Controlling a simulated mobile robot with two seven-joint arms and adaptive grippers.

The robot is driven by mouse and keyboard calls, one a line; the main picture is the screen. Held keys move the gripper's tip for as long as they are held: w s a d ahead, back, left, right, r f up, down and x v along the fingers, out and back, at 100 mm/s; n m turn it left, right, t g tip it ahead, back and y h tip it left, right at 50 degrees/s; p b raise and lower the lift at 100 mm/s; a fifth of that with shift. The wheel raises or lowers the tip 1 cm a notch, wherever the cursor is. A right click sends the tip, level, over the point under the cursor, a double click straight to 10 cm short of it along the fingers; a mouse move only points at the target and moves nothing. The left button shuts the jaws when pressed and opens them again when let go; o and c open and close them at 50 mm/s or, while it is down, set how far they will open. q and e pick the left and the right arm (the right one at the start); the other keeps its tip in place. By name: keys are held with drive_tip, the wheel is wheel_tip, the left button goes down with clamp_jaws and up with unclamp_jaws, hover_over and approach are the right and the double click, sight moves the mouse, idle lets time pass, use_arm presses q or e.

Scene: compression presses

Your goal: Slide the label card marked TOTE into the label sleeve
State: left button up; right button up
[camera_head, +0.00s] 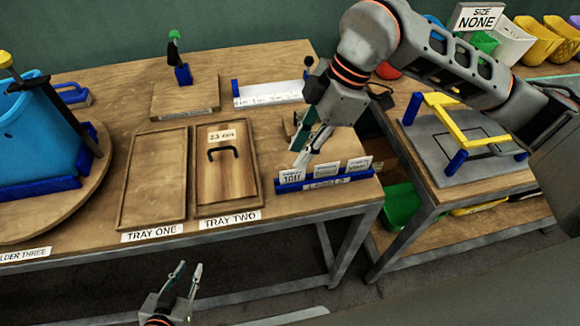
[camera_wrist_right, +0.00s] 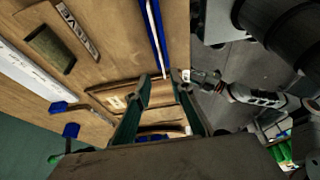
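A blue card rack (camera_head: 325,184) stands at the front right of the bench, with several white cards in it. The leftmost card (camera_head: 291,177) has print that may read TOTE, but it is too small to be sure. In the right wrist view the rack (camera_wrist_right: 157,38) is seen from above, its cards nearly edge-on. A dark sleeve (camera_wrist_right: 50,44) lies beside a SLEEVE label there; in the head view my right arm largely hides that spot. My right gripper (camera_head: 299,155) is open and empty, pointing down just behind and above the rack's left end. My left gripper (camera_head: 182,281) is open and empty in front of the bench.
Tray one (camera_head: 155,178) and tray two (camera_head: 226,200) lie left of the rack; tray two holds a wooden lid with a handle. A blue bin (camera_head: 35,130) stands on a turntable at far left. A second table (camera_head: 455,190) with a yellow-blue frame is at right.

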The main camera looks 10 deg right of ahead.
sight(294, 170)
drive_tip(key=shift+s+a+f, duration=0.2)
drive_tip(key=shift+f, duration=0.2)
drive_tip(key=shift+s+a+f, duration=0.15)
drive_tip(key=shift+f, duration=0.2)
drive_tip(key=x, duration=0.5)
drive_tip(key=shift+d+f+p, duration=0.15)
drive_tip(key=shift+d+p, duration=0.1)
drive_tip(key=shift+p, duration=0.05)
drive_tip(key=shift+c, duration=0.3)
clamp_jaws()
